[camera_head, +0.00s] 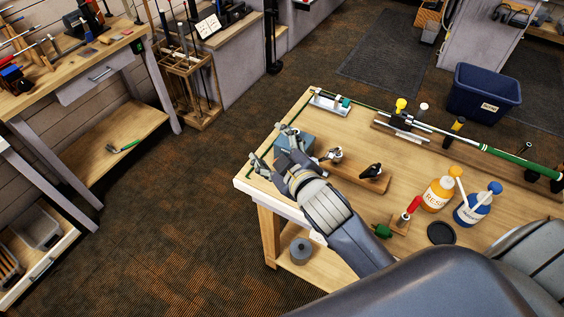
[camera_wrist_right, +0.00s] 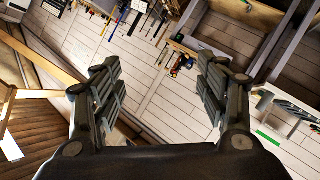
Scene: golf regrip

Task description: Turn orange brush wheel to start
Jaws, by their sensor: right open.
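I cannot make out an orange brush wheel in either view. My right gripper (camera_head: 267,145) is open and empty over the near left corner of the wooden workbench (camera_head: 318,107). My left gripper is not in view.
The bench holds a wooden block with fittings (camera_head: 375,181), an orange bottle (camera_head: 437,194), a blue bottle (camera_head: 474,208), a red-handled tool (camera_head: 412,206) and a clamped club with a green grip (camera_head: 510,157). A dark blue bin (camera_head: 484,92) stands behind. Floor left of the bench is clear.

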